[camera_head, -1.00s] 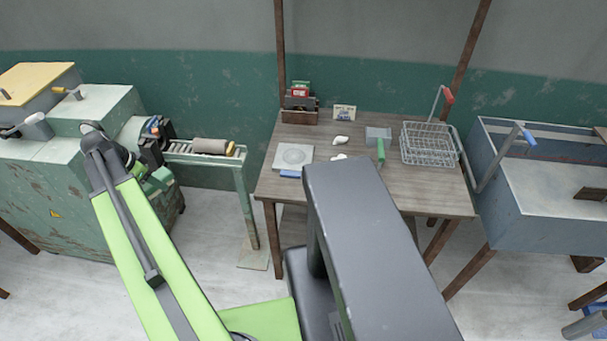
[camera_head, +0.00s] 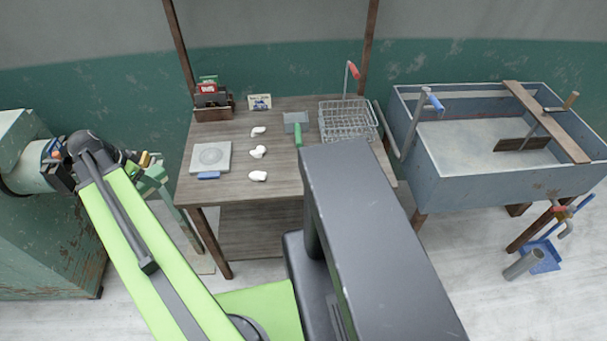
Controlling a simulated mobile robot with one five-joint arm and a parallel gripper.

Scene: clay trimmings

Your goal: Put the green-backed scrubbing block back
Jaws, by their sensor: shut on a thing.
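My gripper is not in view; my green arm link and its dark joint run up the left side, and the arm's end is hidden. I see no block that I can clearly tell as the green-backed scrubbing block. A brown box (camera_head: 213,112) stands at the back left of the wooden table (camera_head: 235,192), with dark, red and green items in it, too small to name. A flat grey tool (camera_head: 295,121) with a green handle (camera_head: 298,136) lies on the table near the wire basket.
White clay lumps (camera_head: 258,152) and a grey plate (camera_head: 211,157) with a blue piece lie on the table. A wire basket (camera_head: 347,120) stands at its back right. A grey sink (camera_head: 500,180) is to the right, a green machine (camera_head: 45,240) to the left.

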